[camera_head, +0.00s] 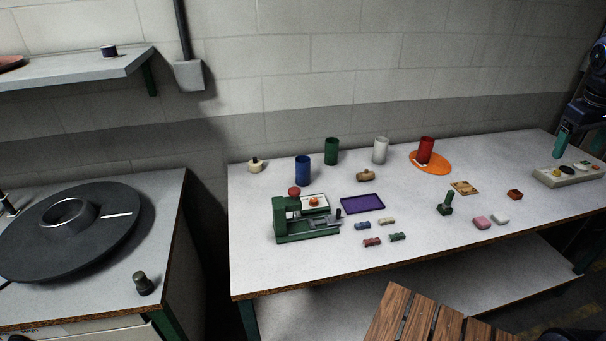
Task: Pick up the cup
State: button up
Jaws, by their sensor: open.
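Several upright cup-like cylinders stand along the back of the light grey table (400,258). They are a blue one (303,170), a green one (331,151), a white one (380,150) and a red one (426,150). The red one stands on an orange disc (438,165). I cannot tell which of these is the cup. All stand apart from each other. No gripper that I can make out as mine is in view.
A green press (288,230) stands in front of the blue cylinder, beside a purple tray (362,203). Small coloured blocks, a green stamp (445,205) and a control box (570,175) stand further right. A slatted wooden surface (425,320) is in front. The table's front left is clear.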

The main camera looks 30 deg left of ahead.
jog(key=w+a+f+n+h, duration=0.25)
jog(key=w+a, duration=0.35)
jog(key=a, duration=0.3)
jog(key=w+a+f+n+t+h, duration=0.1)
jog(key=w+a+f+n, duration=0.25)
jog(key=w+a, duration=0.45)
jog(key=w+a+f+n+h, duration=0.2)
jog(key=w+a+n, duration=0.25)
jog(key=a, duration=0.65)
jog(key=n+t+h, duration=0.2)
jog(key=n+t, duration=0.8)
jog(key=n, duration=0.1)
send_over(308, 158)
jog(key=d, duration=0.4)
notch_tip(308, 158, down, 18)
jog(key=s+a+f+n+t+y, duration=0.25)
jog(key=s+a+f+n, duration=0.2)
jog(key=s+a, duration=0.55)
jog(key=shift+m+t+h, duration=0.3)
jog(key=shift+m+t, duration=0.15)
jog(key=shift+m, duration=0.05)
jog(key=shift+s+d+f+x, duration=0.1)
jog(key=shift+d+x, duration=0.15)
jog(key=shift+x, duration=1.55)
jog(key=shift+s+d+f+x, duration=0.1)
jog(key=shift+d+x, duration=0.2)
jog(key=shift+x, duration=1.5)
jog(key=shift+s+d+f+x, duration=0.15)
jog(key=shift+d+x, duration=0.1)
jog(key=shift+x, duration=1.55)
